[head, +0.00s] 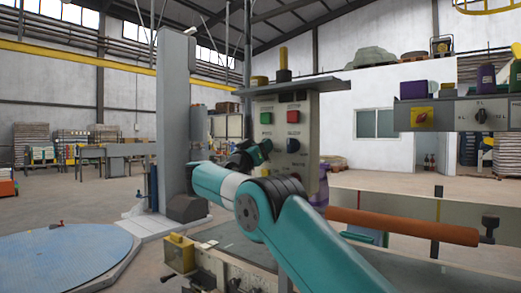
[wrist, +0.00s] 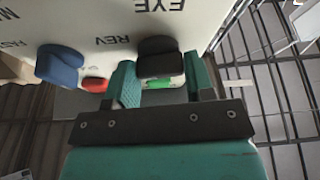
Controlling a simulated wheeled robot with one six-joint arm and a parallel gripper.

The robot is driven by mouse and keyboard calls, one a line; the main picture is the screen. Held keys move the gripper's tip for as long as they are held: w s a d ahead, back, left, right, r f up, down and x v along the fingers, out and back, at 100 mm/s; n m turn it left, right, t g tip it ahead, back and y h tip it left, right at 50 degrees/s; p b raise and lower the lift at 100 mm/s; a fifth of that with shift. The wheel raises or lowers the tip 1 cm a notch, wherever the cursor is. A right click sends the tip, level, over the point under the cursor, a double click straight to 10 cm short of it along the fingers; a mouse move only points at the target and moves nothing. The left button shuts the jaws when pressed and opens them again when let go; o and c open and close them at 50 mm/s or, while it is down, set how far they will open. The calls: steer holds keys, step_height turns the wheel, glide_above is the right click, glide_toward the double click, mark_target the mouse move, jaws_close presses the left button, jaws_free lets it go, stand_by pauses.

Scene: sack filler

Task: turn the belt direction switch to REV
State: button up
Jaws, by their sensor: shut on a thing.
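The control panel (head: 308,131) is a pale box under a flat hood. My gripper (head: 248,155) is at its left side, at a knob mostly hidden in the head view. In the wrist view, the black knob (wrist: 158,58) sits between the fingers of my gripper (wrist: 160,82), which is shut on it. The lettering REV (wrist: 110,40) is on the panel beside this knob, towards a blue knob (wrist: 58,65). The black knob's pointer is not visible, so I cannot tell which way it is turned.
A green button (head: 266,118) and a red button (head: 293,116) are above the knobs. The blue knob (head: 293,145) is close on the right. A grey column (head: 177,120) stands left. An orange roller (head: 403,226) lies across the lower right.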

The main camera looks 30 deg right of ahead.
steer(key=shift+f+m+g+h+p, duration=0.1)
steer(key=shift+m+g+h+p, duration=0.4)
steer(key=shift+m, duration=1.1)
steer(key=shift+g, duration=0.3)
steer(key=o, duration=0.9)
